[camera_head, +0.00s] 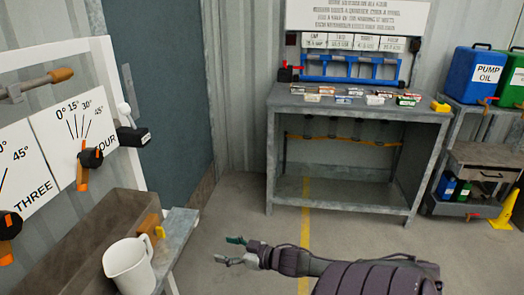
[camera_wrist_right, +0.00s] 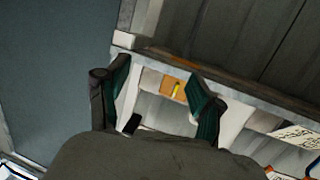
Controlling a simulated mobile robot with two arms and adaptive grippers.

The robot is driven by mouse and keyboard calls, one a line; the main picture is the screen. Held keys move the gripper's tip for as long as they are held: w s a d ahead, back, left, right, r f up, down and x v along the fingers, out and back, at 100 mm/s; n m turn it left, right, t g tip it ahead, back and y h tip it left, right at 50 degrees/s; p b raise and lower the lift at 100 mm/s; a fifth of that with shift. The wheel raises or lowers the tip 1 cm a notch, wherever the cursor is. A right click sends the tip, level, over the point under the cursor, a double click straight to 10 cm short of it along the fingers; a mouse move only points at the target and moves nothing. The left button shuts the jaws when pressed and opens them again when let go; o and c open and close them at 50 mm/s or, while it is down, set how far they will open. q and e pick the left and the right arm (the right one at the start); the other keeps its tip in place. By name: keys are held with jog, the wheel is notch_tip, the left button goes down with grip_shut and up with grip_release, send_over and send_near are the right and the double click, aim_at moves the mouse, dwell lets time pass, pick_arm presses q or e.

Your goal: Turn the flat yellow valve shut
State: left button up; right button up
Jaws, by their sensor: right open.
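A small yellow valve handle (camera_head: 160,232) sits on an orange-brown block (camera_head: 148,225) at the end of the grey trough (camera_head: 95,235), beside the white jug. The handle also shows in the right wrist view (camera_wrist_right: 177,89), between and beyond my fingers. It looks small there, and its exact angle is hard to tell. My right gripper (camera_head: 228,251) is open and empty, with dark green pads. It is to the right of the valve, over the floor and apart from it. It also shows open in the right wrist view (camera_wrist_right: 160,88). My left gripper is not in view.
The white jug (camera_head: 130,265) stands on the narrow grey ledge (camera_head: 176,240) close to the valve. A board with dials and orange levers (camera_head: 83,165) rises behind the trough. A metal workbench (camera_head: 355,115) stands at the back. The floor between is free.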

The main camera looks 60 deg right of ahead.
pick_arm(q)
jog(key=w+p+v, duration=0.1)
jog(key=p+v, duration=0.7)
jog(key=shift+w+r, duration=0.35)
pick_arm(e)
jog(key=s+a+f+m+g+h, duration=0.1)
jog(key=s+f+g+h, duration=0.3)
jog(key=s+f, duration=0.9)
jog(key=shift+s+a+f+m+g, duration=0.25)
jog(key=shift+f+m+g, duration=0.25)
jog(key=shift+f+g, duration=0.9)
jog(key=shift+f+t, duration=0.4)
